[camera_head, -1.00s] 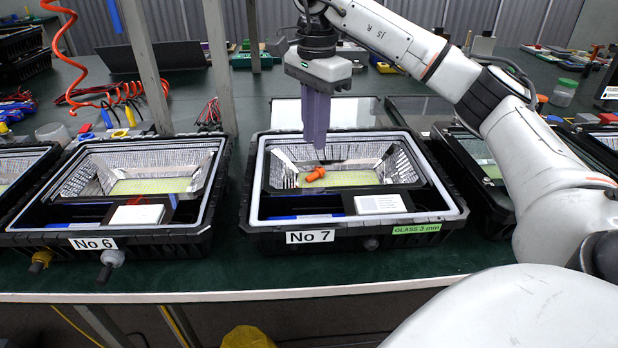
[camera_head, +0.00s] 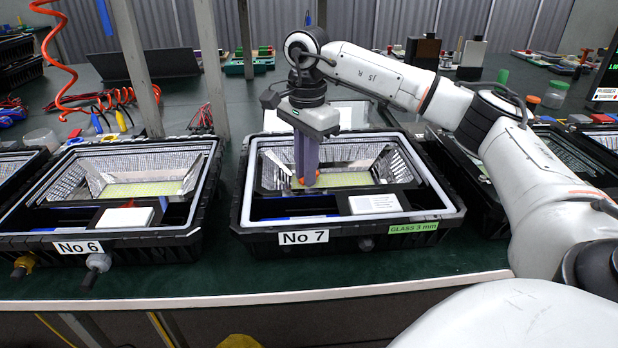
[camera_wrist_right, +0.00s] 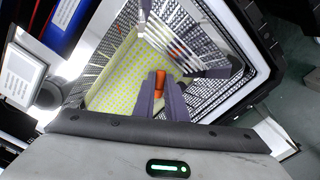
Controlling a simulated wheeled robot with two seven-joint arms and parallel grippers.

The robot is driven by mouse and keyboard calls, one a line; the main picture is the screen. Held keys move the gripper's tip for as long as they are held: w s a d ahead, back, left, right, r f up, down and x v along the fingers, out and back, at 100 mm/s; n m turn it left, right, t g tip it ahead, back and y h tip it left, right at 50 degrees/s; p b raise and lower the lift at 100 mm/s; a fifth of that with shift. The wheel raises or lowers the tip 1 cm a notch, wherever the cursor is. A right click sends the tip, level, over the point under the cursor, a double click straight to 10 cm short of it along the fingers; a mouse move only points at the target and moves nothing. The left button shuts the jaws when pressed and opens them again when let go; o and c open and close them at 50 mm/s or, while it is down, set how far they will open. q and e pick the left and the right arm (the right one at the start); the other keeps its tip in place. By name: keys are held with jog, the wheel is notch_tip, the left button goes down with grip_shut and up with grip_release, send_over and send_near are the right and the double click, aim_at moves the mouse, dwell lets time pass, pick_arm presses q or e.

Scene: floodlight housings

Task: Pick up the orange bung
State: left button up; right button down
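The orange bung (camera_head: 317,174) is low inside the open floodlight housing labelled No 7 (camera_head: 240,215), by its yellow-green LED panel (camera_head: 350,180). My right gripper (camera_head: 306,181) reaches down into this housing, its purple-grey fingers at the bung and partly hiding it. In the right wrist view the bung (camera_wrist_right: 159,86) lies between the two fingers of the right gripper (camera_wrist_right: 160,80). I cannot tell whether both fingers press on it. My left gripper is not in view.
Housing No 6 (camera_head: 30,240) stands to the left, with another housing at the far left edge. More housings stand on the right behind my arm. A white box (camera_head: 374,204) sits in the front of No 7. Grey posts (camera_head: 212,70) rise behind the housings.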

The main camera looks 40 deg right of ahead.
pick_arm(q)
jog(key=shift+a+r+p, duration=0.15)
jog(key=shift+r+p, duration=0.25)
jog(key=shift+p, duration=0.85)
pick_arm(e)
notch_tip(320, 180, up, 10)
jog(key=shift+r, duration=0.1)
